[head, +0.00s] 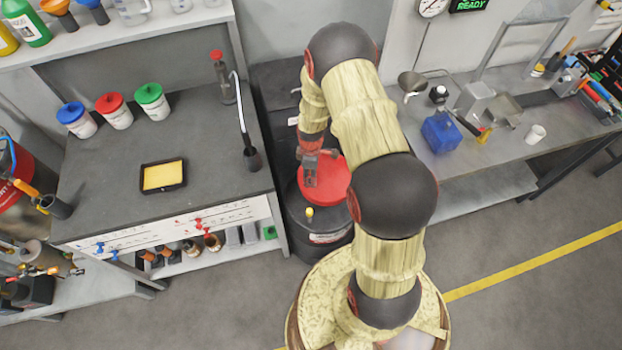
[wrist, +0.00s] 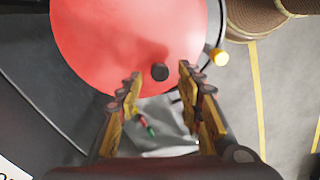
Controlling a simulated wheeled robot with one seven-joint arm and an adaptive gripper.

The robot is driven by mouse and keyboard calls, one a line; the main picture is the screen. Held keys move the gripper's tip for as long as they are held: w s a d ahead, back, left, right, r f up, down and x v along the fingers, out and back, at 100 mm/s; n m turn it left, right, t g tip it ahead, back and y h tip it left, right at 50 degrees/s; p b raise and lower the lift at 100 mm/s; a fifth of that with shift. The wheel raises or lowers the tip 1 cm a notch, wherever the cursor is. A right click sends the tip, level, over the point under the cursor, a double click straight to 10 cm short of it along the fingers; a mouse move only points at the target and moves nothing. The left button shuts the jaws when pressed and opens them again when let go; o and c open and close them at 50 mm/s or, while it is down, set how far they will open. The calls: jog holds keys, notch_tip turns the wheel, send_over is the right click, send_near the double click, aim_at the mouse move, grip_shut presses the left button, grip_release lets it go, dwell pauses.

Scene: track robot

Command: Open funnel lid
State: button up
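The red round funnel lid (head: 335,178) lies on top of a dark drum (head: 322,222) between the two benches. The lid also fills the upper part of the wrist view (wrist: 115,35), with a dark knob (wrist: 160,71) near its lower edge. My gripper (head: 311,178) is over the left side of the lid in the head view. In the wrist view my gripper (wrist: 160,78) is open, with one finger on each side of the knob and visible gaps between. How far the fingertips are above the lid I cannot tell.
A yellow cap (wrist: 219,56) sticks out beside the lid, close to my right finger. The left bench (head: 210,125) and right bench (head: 500,150) flank the drum. Open floor (head: 530,270) lies at the front right.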

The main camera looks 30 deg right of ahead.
jog(key=shift+f, duration=1.15)
jog(key=shift+c, duration=1.1)
grip_shut()
